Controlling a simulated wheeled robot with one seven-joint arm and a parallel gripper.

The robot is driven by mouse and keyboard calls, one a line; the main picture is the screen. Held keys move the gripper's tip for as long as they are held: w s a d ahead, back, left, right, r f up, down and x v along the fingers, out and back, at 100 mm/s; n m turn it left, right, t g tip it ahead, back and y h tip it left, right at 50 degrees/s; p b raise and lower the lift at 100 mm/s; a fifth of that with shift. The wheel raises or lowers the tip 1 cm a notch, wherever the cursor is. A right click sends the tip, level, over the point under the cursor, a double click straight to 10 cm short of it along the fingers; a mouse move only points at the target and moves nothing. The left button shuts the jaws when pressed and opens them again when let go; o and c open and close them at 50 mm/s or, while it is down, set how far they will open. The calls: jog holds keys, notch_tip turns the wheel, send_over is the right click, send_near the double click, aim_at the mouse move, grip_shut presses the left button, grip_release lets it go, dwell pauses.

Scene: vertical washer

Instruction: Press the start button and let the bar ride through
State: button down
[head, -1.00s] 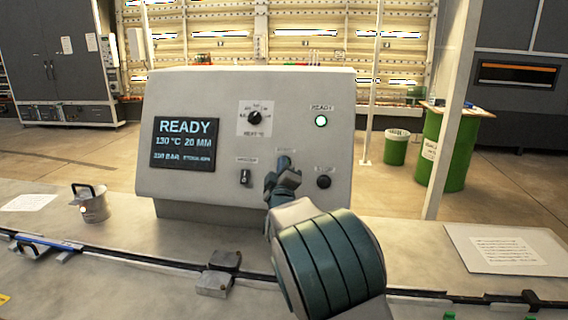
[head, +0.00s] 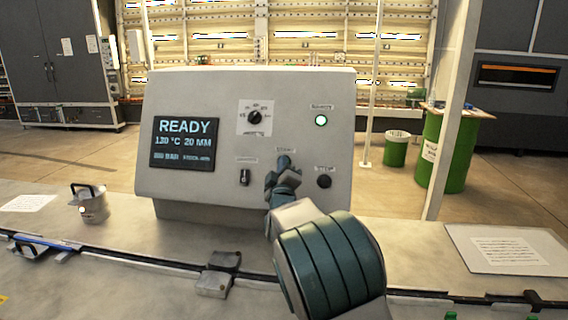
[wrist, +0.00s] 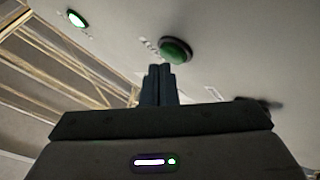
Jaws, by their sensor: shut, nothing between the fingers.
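The green start button (wrist: 175,50) shows in the wrist view on the pale panel face, just past my fingertips. In the head view it is hidden behind my gripper (head: 284,162), which is at the lower middle of the control panel (head: 215,95). My fingers (wrist: 160,72) are shut together and empty, pointing at the panel. They end close to the button's lower left; I cannot tell whether they touch it. The display (head: 186,142) reads READY, and the ready lamp (head: 321,121) glows green. A thin blue bar-like piece (head: 38,240) lies at the bench's left.
A dark round stop button (head: 324,181) sits right of my gripper. A switch (head: 244,177) and dial (head: 254,117) are to its left. A metal pot (head: 92,206), a rail block (head: 219,272) and a paper board (head: 507,250) are on the bench.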

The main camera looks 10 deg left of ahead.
jog(key=shift+w+f+b, duration=0.25)
jog(key=shift+w+b, duration=0.05)
jog(key=shift+w, duration=0.15)
dwell(0.5)
jog(key=shift+s, duration=0.15)
jog(key=shift+s+r+b, duration=0.35)
jog(key=shift+s+r, duration=0.05)
jog(key=shift+s, duration=0.25)
